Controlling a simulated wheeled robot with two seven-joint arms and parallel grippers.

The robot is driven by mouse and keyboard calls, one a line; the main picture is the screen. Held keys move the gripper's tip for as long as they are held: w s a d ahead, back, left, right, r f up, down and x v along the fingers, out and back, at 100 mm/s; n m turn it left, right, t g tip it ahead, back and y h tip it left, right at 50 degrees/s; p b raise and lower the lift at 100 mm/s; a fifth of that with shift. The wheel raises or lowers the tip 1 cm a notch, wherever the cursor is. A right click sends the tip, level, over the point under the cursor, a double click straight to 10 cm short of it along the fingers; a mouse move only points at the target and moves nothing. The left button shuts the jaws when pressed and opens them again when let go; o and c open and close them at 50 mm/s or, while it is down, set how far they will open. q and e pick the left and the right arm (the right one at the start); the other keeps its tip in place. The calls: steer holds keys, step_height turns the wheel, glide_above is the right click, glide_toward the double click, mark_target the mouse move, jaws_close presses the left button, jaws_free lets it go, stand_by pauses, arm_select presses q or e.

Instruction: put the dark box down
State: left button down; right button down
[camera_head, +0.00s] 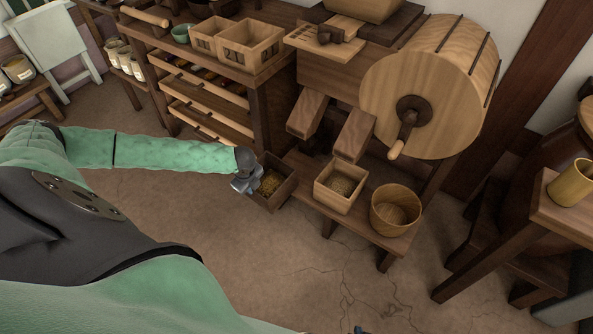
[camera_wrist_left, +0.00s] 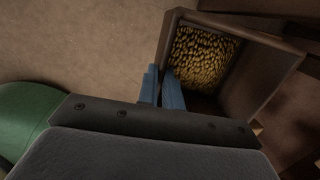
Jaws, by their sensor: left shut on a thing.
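The dark box (camera_head: 286,194) is an open wooden box with yellow grain inside. In the head view it is at the left end of the low bench (camera_head: 368,229); I cannot tell whether it rests on the bench or hangs just above. My left gripper (camera_head: 246,184) is shut on its left wall. In the left wrist view the blue fingers (camera_wrist_left: 164,88) pinch the near left side of the box (camera_wrist_left: 268,82), with the grain showing inside. A small blue tip of what looks like my right gripper (camera_head: 359,330) shows at the bottom edge; its jaws are cut off.
On the bench stand a lighter square box (camera_head: 338,198) with grain and a round wooden tub (camera_head: 395,211). Wooden chutes (camera_head: 355,135) and a large drum with a crank (camera_head: 420,105) rise behind. A shelf unit (camera_head: 205,110) stands at the back left. The floor in front is clear.

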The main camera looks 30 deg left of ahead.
mark_target(285, 164)
arm_select(q)
steer(key=w+d, duration=0.1)
steer(key=w, duration=0.4)
steer(key=w+d+b, duration=0.1)
steer(key=w, duration=0.5)
steer(key=w+d, duration=0.1)
steer(key=w, duration=0.4)
steer(key=shift+w+d, duration=0.2)
steer(key=shift+w, duration=0.2)
steer(key=f, duration=0.2)
steer(key=shift+w+f+p, duration=0.3)
steer(key=shift+w+f, duration=0.05)
steer(key=shift+w, duration=0.05)
steer(key=shift+f, duration=0.15)
steer(key=shift+f, duration=0.15)
steer(key=c, duration=1.6)
jaws_free()
steer(key=shift+o, duration=0.2)
